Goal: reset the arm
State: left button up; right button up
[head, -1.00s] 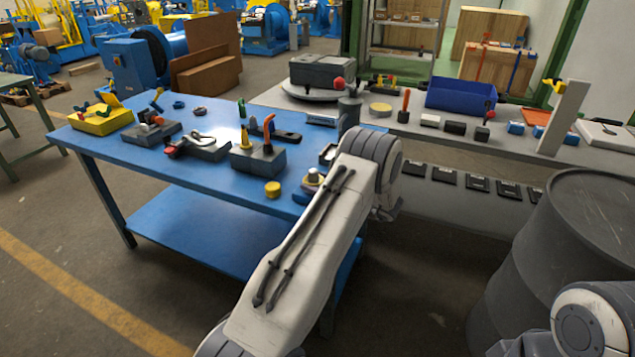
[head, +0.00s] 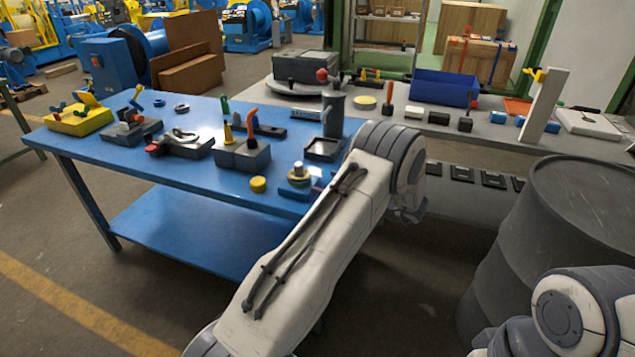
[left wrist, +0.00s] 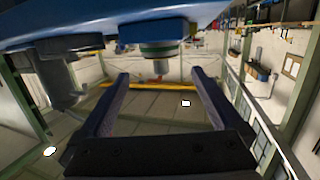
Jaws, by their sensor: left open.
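My left arm (head: 315,245) reaches up through the middle of the head view, in front of the blue table's right end. Its gripper is mostly hidden behind the arm there. In the left wrist view my left gripper (left wrist: 158,75) is open, with two dark fingers apart and nothing between them. A link of my right arm (head: 565,315) shows at the lower right of the head view. My right gripper is not in view.
The blue table (head: 200,172) holds a yellow bin (head: 80,122), a dark tool block (head: 243,156), a black tray (head: 323,149) and a dark cylinder (head: 333,115). A grey bench (head: 480,135) with a blue bin (head: 445,88) stands behind. A dark drum (head: 570,215) stands at the right.

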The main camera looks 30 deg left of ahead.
aim_at(303, 172)
pick_arm(q)
jog(key=shift+d, duration=0.45)
jog(key=shift+a, duration=0.1)
jog(key=a, duration=0.3)
jog(key=a+f+p, duration=0.1)
jog(key=a, duration=0.6)
jog(key=shift+w+f+p, duration=0.15)
jog(key=shift+f+p, duration=0.1)
jog(key=shift+p, duration=0.05)
jog(key=shift+w+a+r, duration=0.1)
jog(key=shift+a+r, duration=0.05)
jog(key=shift+r, duration=0.2)
jog(key=shift+r+p, duration=0.25)
jog(key=shift+p, duration=0.15)
